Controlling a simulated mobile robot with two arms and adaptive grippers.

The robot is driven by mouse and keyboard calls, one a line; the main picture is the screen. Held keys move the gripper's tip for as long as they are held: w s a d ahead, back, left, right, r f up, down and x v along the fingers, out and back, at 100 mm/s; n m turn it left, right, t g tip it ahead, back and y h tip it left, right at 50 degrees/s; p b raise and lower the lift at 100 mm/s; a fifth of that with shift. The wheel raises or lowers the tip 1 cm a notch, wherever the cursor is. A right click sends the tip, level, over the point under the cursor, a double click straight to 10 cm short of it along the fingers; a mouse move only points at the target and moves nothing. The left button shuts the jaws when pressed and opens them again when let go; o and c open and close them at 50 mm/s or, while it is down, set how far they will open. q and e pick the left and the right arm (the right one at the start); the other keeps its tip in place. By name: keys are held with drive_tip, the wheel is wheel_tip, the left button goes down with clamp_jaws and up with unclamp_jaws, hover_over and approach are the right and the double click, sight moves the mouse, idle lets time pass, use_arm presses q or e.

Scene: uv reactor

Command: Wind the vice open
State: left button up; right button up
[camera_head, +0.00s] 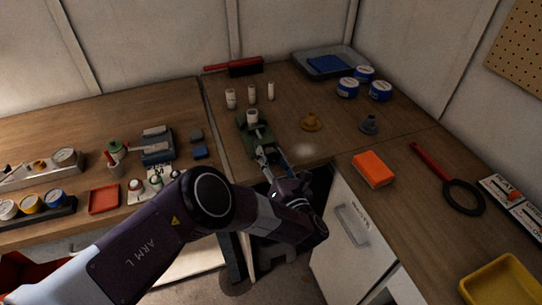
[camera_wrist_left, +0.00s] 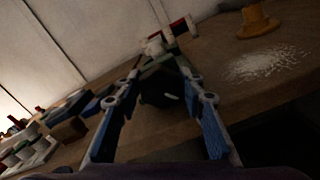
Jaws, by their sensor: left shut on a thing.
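The green vice (camera_head: 258,135) stands near the front edge of the wooden bench, with a pale cylindrical piece (camera_head: 252,116) at its jaws. My left gripper (camera_head: 271,160) reaches the front end of the vice, low at the bench edge. In the left wrist view, the blue-padded fingers (camera_wrist_left: 163,88) converge on the dark front part of the vice (camera_wrist_left: 165,70). The gripper is shut on the vice handle, which is mostly hidden in shadow between the fingers. How far the vice jaws are apart cannot be told. My right gripper is out of view.
Several white cylinders (camera_head: 252,94) stand behind the vice. An orange block (camera_head: 373,168) and a red-handled ring tool (camera_head: 452,183) lie on the right bench. Small parts crowd the left bench.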

use_arm(q)
drive_tip(key=n+b, duration=0.1)
drive_tip(key=b, duration=0.1)
drive_tip(key=n+b, duration=0.2)
drive_tip(key=b, duration=0.1)
drive_tip(key=n+b, duration=0.1)
drive_tip(key=b, duration=0.1)
drive_tip(key=shift+f+n+b, duration=0.3)
drive_tip(key=shift+n, duration=0.1)
drive_tip(key=shift+r+n+b, duration=0.2)
drive_tip(key=shift+n+b, duration=0.2)
drive_tip(key=shift+b, duration=0.15)
drive_tip(key=shift+r, duration=0.1)
drive_tip(key=o, duration=0.9)
drive_tip(key=v, duration=0.7)
drive_tip(key=shift+s, duration=0.25)
